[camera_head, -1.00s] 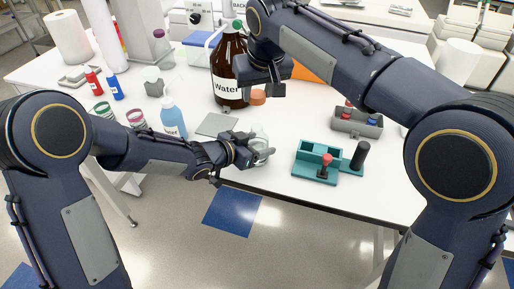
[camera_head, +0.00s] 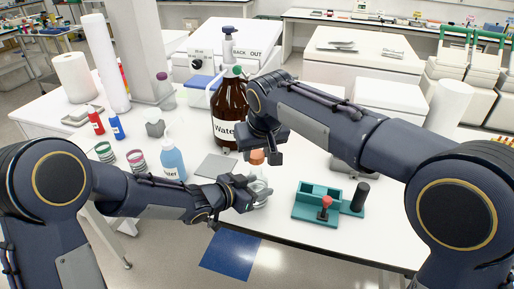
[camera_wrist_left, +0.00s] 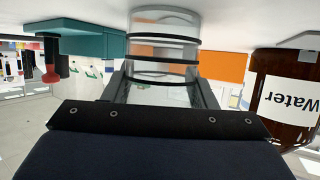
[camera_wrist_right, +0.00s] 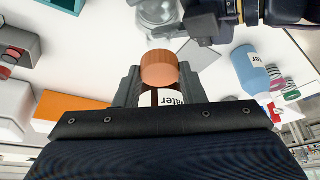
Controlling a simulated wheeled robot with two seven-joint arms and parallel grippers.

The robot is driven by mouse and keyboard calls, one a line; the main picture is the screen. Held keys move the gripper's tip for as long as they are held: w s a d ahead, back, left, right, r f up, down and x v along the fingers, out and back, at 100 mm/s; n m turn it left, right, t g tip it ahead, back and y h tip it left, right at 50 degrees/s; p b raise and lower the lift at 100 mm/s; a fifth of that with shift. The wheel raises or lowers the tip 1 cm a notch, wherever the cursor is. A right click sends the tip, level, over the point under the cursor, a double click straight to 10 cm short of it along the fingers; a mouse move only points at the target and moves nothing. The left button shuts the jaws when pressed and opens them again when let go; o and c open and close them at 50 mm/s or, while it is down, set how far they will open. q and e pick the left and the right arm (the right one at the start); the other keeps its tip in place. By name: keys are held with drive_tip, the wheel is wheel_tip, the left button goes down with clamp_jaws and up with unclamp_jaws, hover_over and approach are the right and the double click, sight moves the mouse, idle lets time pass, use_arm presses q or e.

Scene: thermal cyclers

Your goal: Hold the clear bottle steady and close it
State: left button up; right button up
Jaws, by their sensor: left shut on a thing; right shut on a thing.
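The clear bottle (camera_head: 261,196) is held upright near the table's front edge. My left gripper (camera_head: 252,190) is shut around its side; the left wrist view shows the clear bottle (camera_wrist_left: 163,45) between both fingers, with dark bands around it. My right gripper (camera_head: 262,152) is shut on an orange cap (camera_head: 257,158), just above and behind the bottle in the head view. In the right wrist view the cap (camera_wrist_right: 160,68) sits between the fingers, and the clear bottle (camera_wrist_right: 157,16) shows beyond it, apart from it in the picture. The bottle's mouth is partly hidden.
A brown Water bottle (camera_head: 229,103) stands behind my right gripper. A blue Water bottle (camera_head: 172,162) and a grey flat plate (camera_head: 216,166) are to the left. A teal rack (camera_head: 313,207) with a red-topped item stands to the right. The table's front edge is close.

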sight(256, 186)
idle(0.4)
drive_tip(key=shift+f, duration=0.85)
drive_tip(key=shift+f, duration=0.6)
